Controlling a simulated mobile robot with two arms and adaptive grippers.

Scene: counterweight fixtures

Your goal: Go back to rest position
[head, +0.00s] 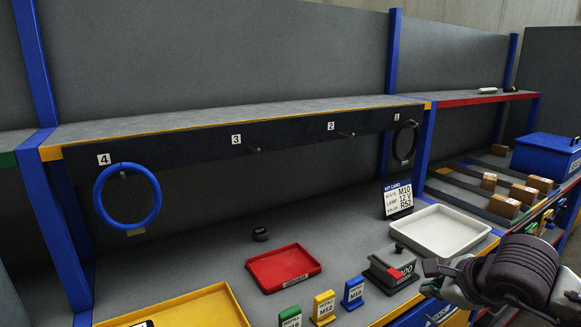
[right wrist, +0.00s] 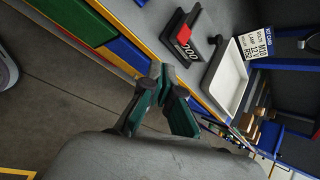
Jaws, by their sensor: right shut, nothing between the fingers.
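My right gripper (head: 432,276) is at the lower right of the head view, over the front edge of the bench near the white tray. In the right wrist view its green fingers (right wrist: 162,76) meet at the tips, shut and empty. My left gripper is in neither view. A blue ring (head: 128,196) hangs at the hook marked 4 and a black ring (head: 405,142) hangs at the hook marked 1. Hooks 2 and 3 are bare.
A blue box (head: 545,155) stands at right. Grey floor (right wrist: 70,95) shows in the wrist view.

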